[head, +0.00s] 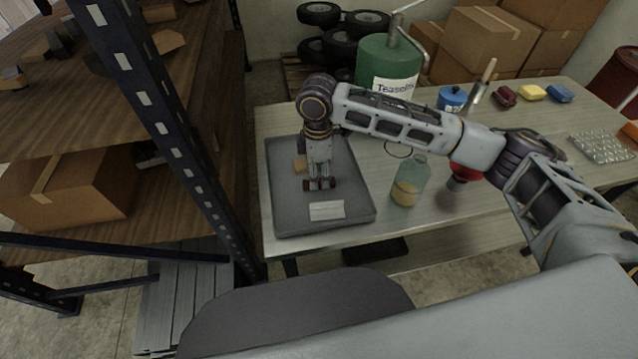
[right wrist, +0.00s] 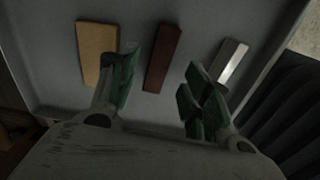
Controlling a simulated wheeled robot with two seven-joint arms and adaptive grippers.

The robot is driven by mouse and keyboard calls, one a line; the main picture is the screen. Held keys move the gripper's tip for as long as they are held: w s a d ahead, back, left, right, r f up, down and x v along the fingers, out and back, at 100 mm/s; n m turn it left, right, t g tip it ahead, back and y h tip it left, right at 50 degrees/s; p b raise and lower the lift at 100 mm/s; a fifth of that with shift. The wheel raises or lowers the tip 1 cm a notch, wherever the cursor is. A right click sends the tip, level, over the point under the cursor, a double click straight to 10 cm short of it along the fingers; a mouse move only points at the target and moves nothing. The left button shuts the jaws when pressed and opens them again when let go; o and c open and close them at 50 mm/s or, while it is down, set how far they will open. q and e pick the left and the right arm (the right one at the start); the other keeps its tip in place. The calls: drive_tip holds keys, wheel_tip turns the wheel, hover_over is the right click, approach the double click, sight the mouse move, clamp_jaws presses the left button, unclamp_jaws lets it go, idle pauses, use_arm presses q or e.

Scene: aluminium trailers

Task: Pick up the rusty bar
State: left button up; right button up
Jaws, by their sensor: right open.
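The rusty bar (right wrist: 163,57) is dark reddish-brown and lies flat in a grey tray (head: 290,222). In the right wrist view it lies between a tan bar (right wrist: 98,54) and a shiny metal bar (right wrist: 231,63). My right gripper (head: 320,184) points down over the tray, open and empty. In the right wrist view its green-padded fingers (right wrist: 156,88) stand apart, with the rusty bar showing in the gap. In the head view the gripper mostly hides this bar. I cannot tell the remaining height. My left gripper is not in view.
A glass jar (head: 406,183) with yellow contents stands right of the tray, under my right arm. A green canister (head: 385,62) stands behind. A red object (head: 464,172) is partly hidden by my arm. A shelf upright (head: 160,110) rises left of the table.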

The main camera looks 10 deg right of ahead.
drive_tip(key=shift+d+f, duration=0.15)
drive_tip(key=shift+f, duration=1.4)
drive_tip(key=shift+c, duration=0.2)
drive_tip(key=c, duration=1)
clamp_jaws()
drive_tip(key=shift+w+r, duration=0.1)
drive_tip(key=shift+r, duration=0.8)
wheel_tip(320, 180, up, 7)
drive_tip(key=shift+f, duration=0.1)
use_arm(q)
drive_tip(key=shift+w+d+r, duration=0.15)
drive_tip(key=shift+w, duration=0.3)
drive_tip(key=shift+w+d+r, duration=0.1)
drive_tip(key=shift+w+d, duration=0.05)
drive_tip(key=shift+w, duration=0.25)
use_arm(e)
drive_tip(key=shift+r, duration=0.7)
